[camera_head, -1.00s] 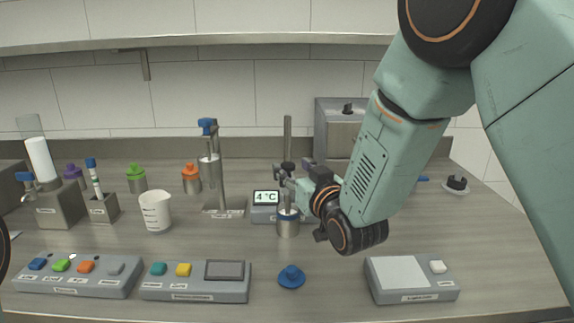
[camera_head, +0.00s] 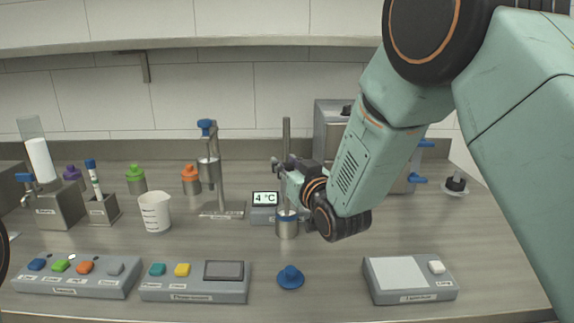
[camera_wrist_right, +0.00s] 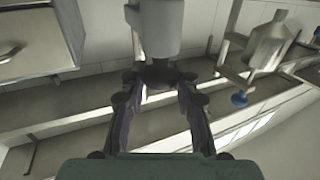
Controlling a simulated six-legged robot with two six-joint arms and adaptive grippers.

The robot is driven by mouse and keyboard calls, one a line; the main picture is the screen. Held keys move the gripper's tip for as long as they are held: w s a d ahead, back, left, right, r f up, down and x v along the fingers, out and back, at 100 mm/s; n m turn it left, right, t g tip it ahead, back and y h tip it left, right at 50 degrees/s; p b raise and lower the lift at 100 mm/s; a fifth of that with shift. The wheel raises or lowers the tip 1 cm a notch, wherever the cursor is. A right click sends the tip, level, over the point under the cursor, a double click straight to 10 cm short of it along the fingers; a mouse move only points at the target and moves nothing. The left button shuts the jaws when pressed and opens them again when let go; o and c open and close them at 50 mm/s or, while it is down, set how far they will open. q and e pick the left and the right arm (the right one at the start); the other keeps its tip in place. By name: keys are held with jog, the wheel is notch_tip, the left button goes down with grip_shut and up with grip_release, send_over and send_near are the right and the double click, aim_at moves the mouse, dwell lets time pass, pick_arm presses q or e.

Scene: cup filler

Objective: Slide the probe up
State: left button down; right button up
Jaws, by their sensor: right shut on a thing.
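The temperature probe stand has a grey upright post (camera_head: 287,138) behind a box with a display (camera_head: 265,198) reading 4 °C. A metal cup with a blue rim (camera_head: 287,228) stands upright in front of it, below my gripper. My right gripper (camera_head: 280,168) is at the post, above the cup, and hides the probe's sliding part in the head view. In the right wrist view my right gripper (camera_wrist_right: 160,77) has its fingers on either side of a dark part of the probe (camera_wrist_right: 160,70), under a grey cylinder.
A blue lid (camera_head: 291,278) lies in front of the cup. A labeller box (camera_head: 400,275) is at front right, button panels (camera_head: 195,278) at front left. A dispenser stand (camera_head: 221,209) and a white beaker (camera_head: 155,212) are to the left. The counter around the lid is clear.

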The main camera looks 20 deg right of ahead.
jog(key=shift+w, duration=0.1)
grip_shut()
notch_tip(320, 180, up, 8)
jog(key=p, duration=0.5)
jog(key=shift+w, duration=0.1)
jog(key=shift+o, duration=1)
grip_release()
jog(key=o, duration=0.5)
jog(key=shift+f, duration=0.2)
